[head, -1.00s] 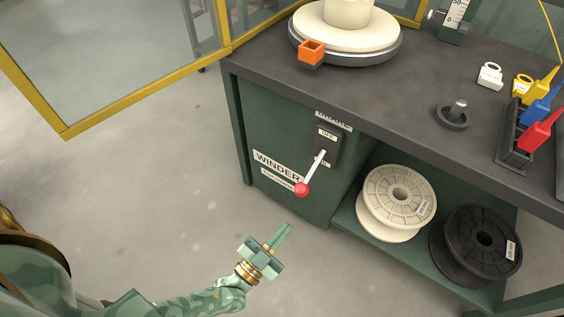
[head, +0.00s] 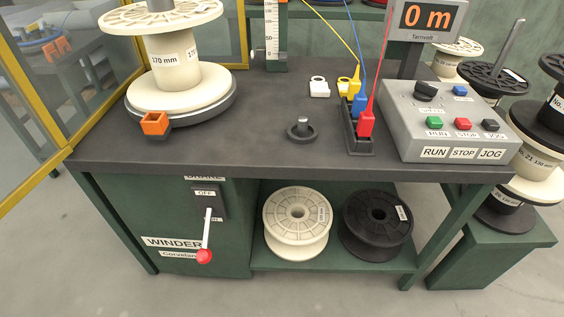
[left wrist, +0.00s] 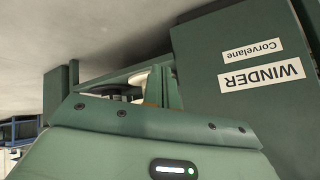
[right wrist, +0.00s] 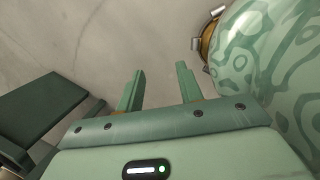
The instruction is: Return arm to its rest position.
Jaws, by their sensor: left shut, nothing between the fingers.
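My left gripper (left wrist: 170,78) shows only in the left wrist view. Its fingers are together and hold nothing, near the green winder cabinet (left wrist: 245,120). My right gripper (right wrist: 161,78) shows in the right wrist view with its two fingers apart and nothing between them, over bare floor. Neither arm shows in the head view now. The lever with a red knob (head: 204,256) on the cabinet's front points down below a plate marked OFF (head: 205,193), and no gripper shows at it in the head view.
The dark bench top (head: 255,150) carries a white spool on a turntable (head: 180,103), an orange block (head: 154,123) and a grey control panel (head: 450,120). A cream spool (head: 297,222) and a black spool (head: 377,222) sit on the lower shelf. The floor in front is clear.

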